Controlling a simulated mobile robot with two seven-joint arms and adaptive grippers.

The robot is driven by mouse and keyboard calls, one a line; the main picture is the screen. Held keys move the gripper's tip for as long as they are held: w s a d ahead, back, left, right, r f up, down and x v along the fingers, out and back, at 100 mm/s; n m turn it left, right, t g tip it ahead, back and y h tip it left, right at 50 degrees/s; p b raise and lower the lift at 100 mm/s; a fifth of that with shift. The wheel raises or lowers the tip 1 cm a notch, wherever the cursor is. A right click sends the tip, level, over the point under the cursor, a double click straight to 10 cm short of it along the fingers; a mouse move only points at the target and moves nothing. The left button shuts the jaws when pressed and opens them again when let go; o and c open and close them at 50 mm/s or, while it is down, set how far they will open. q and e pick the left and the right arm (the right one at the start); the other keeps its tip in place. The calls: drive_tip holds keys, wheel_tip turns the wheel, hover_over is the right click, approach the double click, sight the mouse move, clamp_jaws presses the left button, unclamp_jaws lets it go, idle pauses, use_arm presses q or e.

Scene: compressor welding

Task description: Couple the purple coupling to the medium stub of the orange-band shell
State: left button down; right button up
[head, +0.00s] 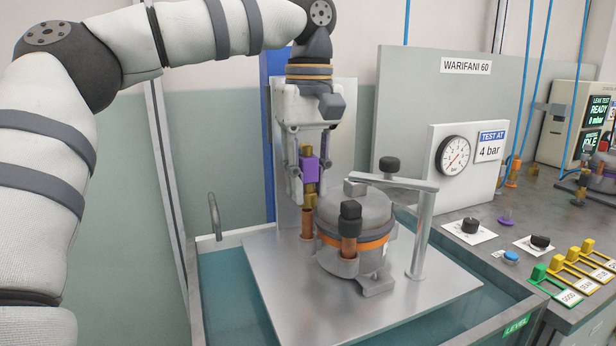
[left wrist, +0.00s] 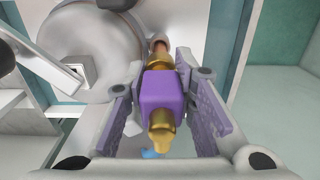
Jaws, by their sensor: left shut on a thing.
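The purple coupling (head: 310,169), with brass ends, is held upright in my left gripper (head: 309,185), which is shut on it. In the left wrist view the purple coupling (left wrist: 162,95) lies between the two fingers of the left gripper (left wrist: 165,110). The orange-band shell (head: 352,215) stands on the metal plate, and its grey body (left wrist: 82,55) fills the upper left of the wrist view. A copper stub (head: 307,224) rises at the shell's left side, directly below the coupling's lower brass end. I cannot tell how far the coupling sits over it. My right gripper is not in view.
A black-capped copper stub (head: 350,222) stands at the shell's front. A clamp arm (head: 392,182) on a post reaches over the shell. The metal plate (head: 300,312) lies above a water tank (head: 225,290). A gauge panel (head: 462,165) and a bench with valves stand right.

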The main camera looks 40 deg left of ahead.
sight(309, 145)
use_arm(q)
drive_tip(key=shift+f, duration=0.2)
drive_tip(key=shift+f, duration=1.05)
drive_tip(key=c, duration=1.3)
unclamp_jaws()
drive_tip(key=shift+f, duration=0.1)
wheel_tip(309, 145, up, 12)
drive_tip(key=shift+w+r, duration=0.1)
